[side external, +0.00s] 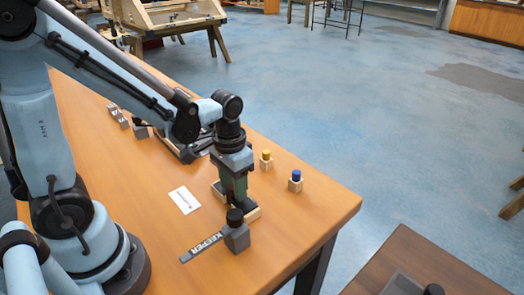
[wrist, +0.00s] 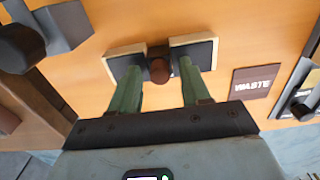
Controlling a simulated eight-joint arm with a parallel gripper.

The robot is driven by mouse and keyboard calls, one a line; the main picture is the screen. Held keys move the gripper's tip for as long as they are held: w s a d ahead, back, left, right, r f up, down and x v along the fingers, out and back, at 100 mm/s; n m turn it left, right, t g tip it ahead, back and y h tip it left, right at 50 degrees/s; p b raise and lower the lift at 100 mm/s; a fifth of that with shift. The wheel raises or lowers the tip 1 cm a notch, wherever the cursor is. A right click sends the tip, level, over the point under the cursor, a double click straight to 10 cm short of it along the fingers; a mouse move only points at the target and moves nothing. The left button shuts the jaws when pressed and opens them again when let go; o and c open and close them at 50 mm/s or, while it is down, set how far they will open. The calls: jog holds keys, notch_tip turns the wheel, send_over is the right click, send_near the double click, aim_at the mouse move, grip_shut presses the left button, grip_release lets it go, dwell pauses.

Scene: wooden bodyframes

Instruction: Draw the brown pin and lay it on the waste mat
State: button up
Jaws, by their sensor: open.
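The brown pin (wrist: 160,70) stands in the gap between two dark plates with pale wooden edges, a left one (wrist: 125,62) and a right one (wrist: 198,50), in the wrist view. My gripper (wrist: 159,66) is open, with one green finger on each side of the pin. I cannot tell whether either finger touches it. In the side view my gripper (side external: 237,192) points down at the pale-edged piece (side external: 253,213), and hides the pin. The brown waste mat (wrist: 254,88), marked WASTE, lies bare to the right of the pin in the wrist view.
A grey block with a black knob (side external: 237,236) and a KEEPER strip (side external: 203,247) stands close in front of my gripper. Yellow-topped (side external: 266,160) and blue-topped (side external: 295,181) pegs stand behind, near the table edge. A white card (side external: 184,200) lies to the left.

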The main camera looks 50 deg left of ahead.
grip_shut()
jog(key=shift+r, duration=0.65)
dwell(0.6)
jog(key=shift+r, duration=1.8)
